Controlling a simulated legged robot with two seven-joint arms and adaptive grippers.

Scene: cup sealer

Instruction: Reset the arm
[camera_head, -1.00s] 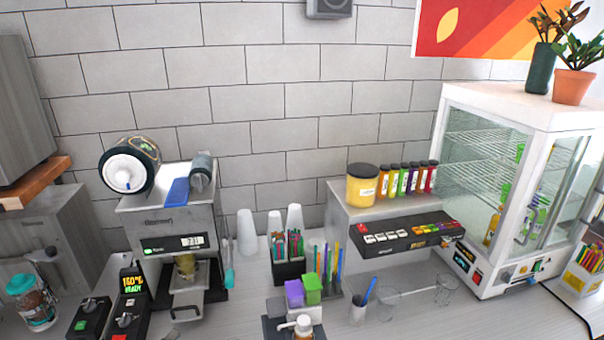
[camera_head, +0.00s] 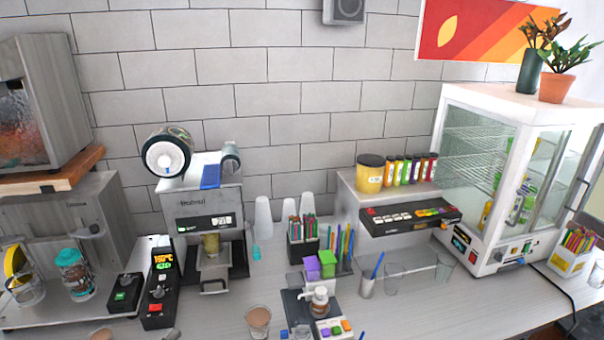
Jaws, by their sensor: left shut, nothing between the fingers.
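Only a small tip of my left gripper (camera_head: 172,335) shows at the bottom edge, left of centre. It is shut and empty, in front of the black control box, and the rest of the arm is below the frame. My right gripper is not in view. The grey cup sealer (camera_head: 205,205) stands behind, with a film roll (camera_head: 167,156) on top and a lit display. A cup (camera_head: 210,244) with yellowish contents sits in its front opening. I cannot see my gripper touching anything.
A black box with a lit screen (camera_head: 161,285) stands left of the sealer. A glass-door cabinet (camera_head: 478,240) is on the right. The counter right of centre has free room (camera_head: 430,315).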

